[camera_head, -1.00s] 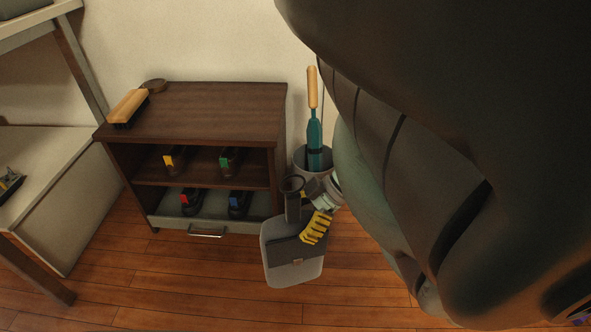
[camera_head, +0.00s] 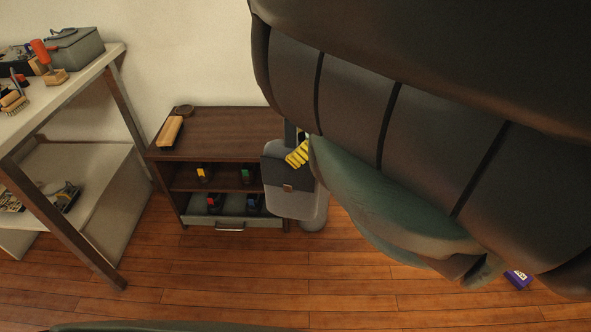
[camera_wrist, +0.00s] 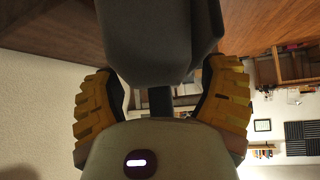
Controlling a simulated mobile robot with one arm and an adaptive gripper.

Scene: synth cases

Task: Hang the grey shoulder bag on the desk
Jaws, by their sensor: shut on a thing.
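The grey shoulder bag (camera_head: 292,199) has a dark flap with a small clasp and hangs upright in the head view, in front of the cabinet's right side. My gripper (camera_head: 297,153), with yellow fingers, is shut on its dark strap above the flap. In the wrist view the yellow fingers of my gripper (camera_wrist: 161,98) stand either side of the strap, and the grey bag (camera_wrist: 158,45) fills the upper middle. A light-topped table with dark legs, likely the desk (camera_head: 72,88), stands at the left, apart from the bag. My arm hides much of the right side.
A dark wooden cabinet (camera_head: 225,133) stands between the table and the bag, with a brush (camera_head: 170,131) on top and several small items inside. Tools and a grey case (camera_head: 75,48) occupy the tabletop. A purple box (camera_head: 517,279) lies on the floor. The front floor is mostly clear.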

